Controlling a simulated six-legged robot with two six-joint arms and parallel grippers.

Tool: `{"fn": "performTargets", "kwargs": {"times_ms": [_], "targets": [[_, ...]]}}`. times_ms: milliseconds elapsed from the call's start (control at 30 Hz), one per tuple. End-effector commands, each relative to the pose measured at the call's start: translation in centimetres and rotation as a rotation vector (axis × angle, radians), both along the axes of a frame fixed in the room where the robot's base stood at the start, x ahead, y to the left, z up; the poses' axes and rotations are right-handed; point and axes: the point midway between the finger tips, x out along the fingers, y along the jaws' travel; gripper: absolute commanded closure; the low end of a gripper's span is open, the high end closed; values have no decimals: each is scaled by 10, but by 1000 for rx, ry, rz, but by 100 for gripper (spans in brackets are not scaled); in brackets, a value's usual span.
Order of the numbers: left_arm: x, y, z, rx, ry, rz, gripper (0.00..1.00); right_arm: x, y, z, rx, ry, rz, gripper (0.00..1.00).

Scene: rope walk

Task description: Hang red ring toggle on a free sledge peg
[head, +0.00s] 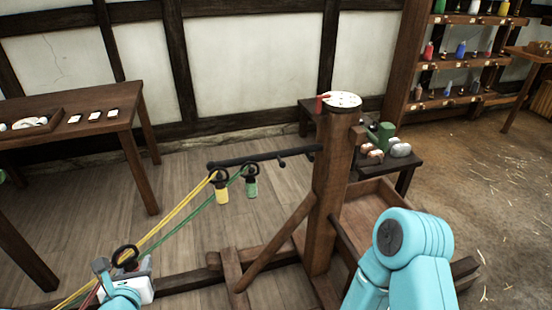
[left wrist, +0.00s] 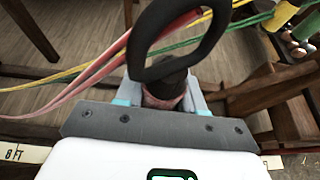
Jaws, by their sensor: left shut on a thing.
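My left gripper (head: 124,274) is at the lower left of the head view, shut on the red ring toggle. In the left wrist view the fingers (left wrist: 165,98) close around its reddish body (left wrist: 160,103), and its black ring (left wrist: 181,42) stands up above them. Red rope runs off to the left. The sledge's dark peg bar (head: 262,157) reaches left from a wooden post (head: 328,200). The yellow toggle (head: 221,192) and green toggle (head: 251,187) hang by their rings from it. A peg (head: 282,163) nearer the post looks bare. My right gripper is out of view.
Yellow and green ropes (head: 185,210) slope from the hanging toggles down past my left gripper. A diagonal brace (head: 275,243) and low beams surround the post. A table (head: 130,115) stands at left, and a small bench (head: 408,163) with objects stands behind the post.

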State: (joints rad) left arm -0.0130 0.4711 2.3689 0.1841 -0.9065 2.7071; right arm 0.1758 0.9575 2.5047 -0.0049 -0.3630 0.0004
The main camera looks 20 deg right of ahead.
Motion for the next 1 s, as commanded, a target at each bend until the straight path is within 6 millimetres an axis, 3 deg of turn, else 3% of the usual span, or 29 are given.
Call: {"fn": "performTargets", "kwargs": {"times_ms": [1000], "targets": [[2,-6,-8,0,0,-24,93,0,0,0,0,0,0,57]]}}
